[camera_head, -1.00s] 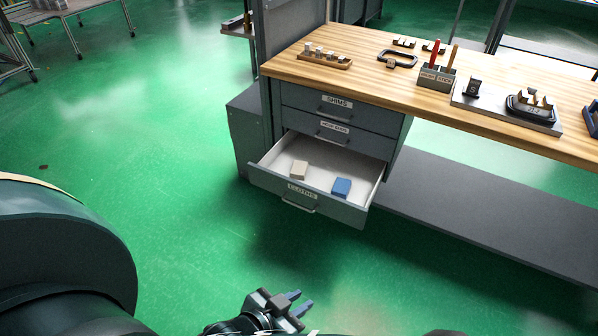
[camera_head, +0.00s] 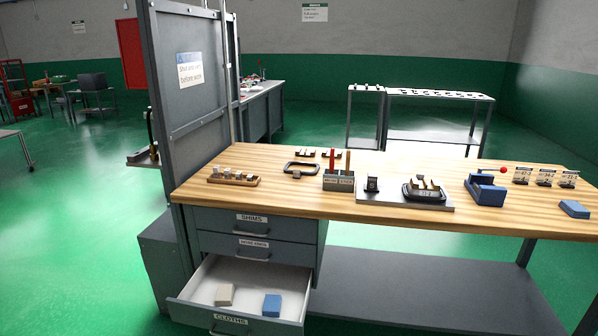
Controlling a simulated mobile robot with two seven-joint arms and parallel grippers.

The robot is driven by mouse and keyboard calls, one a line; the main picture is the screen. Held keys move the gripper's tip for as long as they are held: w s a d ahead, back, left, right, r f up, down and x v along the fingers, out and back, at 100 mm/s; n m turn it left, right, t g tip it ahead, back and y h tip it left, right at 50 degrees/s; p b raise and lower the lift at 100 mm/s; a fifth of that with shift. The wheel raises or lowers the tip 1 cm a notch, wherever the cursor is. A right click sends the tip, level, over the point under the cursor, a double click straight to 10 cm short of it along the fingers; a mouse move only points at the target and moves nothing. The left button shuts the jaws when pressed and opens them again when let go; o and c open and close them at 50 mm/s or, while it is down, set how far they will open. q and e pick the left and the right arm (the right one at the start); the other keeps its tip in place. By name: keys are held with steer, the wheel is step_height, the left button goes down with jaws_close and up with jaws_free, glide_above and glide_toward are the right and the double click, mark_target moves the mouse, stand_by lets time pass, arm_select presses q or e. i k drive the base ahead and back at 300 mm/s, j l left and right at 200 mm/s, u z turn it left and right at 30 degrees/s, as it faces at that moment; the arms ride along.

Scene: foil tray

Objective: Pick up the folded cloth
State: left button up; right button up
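The open drawer (camera_head: 197,311) labelled CLOTHS, at the bottom of the cabinet, holds two small folded-looking pieces. One is a beige piece (camera_head: 224,295) at the left, and the other is a blue piece (camera_head: 271,305) to its right. They lie apart on the pale drawer floor. Another flat blue piece (camera_head: 574,208), which also looks like a folded cloth, lies on the right end of the wooden bench top. I cannot tell which piece the task means. Neither of my grippers is in view.
The wooden bench (camera_head: 300,203) carries a wooden block rack (camera_head: 233,180), a tool holder (camera_head: 338,182), a scale (camera_head: 424,192) and a blue vise (camera_head: 486,189). A grey panel (camera_head: 190,85) stands at its left end. Green floor is open at the left.

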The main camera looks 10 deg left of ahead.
mark_target(224, 297)
steer(key=i+j+u, duration=0.15)
steer(key=i+j, duration=0.4)
steer(key=i, duration=0.45)
steer(key=i+j, duration=0.1)
steer(key=i, duration=0.5)
steer(key=u, duration=0.05)
